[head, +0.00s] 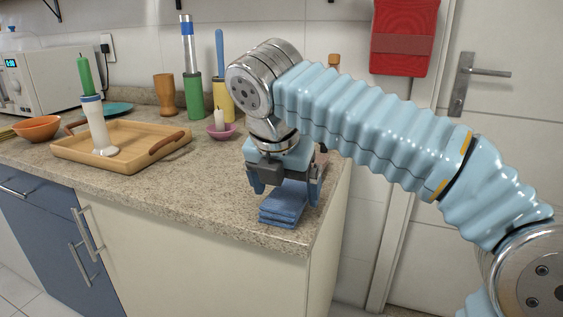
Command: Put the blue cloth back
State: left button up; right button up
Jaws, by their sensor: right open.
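The blue cloth (284,206) lies folded in a small stack on the granite counter, near its right front corner. My right gripper (287,196) points down right over the cloth. Its two fingers are apart, one to the left of the cloth and one at its right side. The gripper body hides part of the cloth's back. I cannot tell whether the fingers touch it. My left gripper does not show.
A wooden tray (70,151) with a white candlestick (97,127) stands on the left of the counter (190,197). A pink dish (222,133) with a candle and several tall items stand behind. The counter's front middle is clear.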

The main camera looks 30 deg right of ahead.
jog(key=p+v, duration=0.1)
jog(key=v, duration=1)
jog(key=shift+p, duration=0.35)
jog(key=shift+d, duration=0.1)
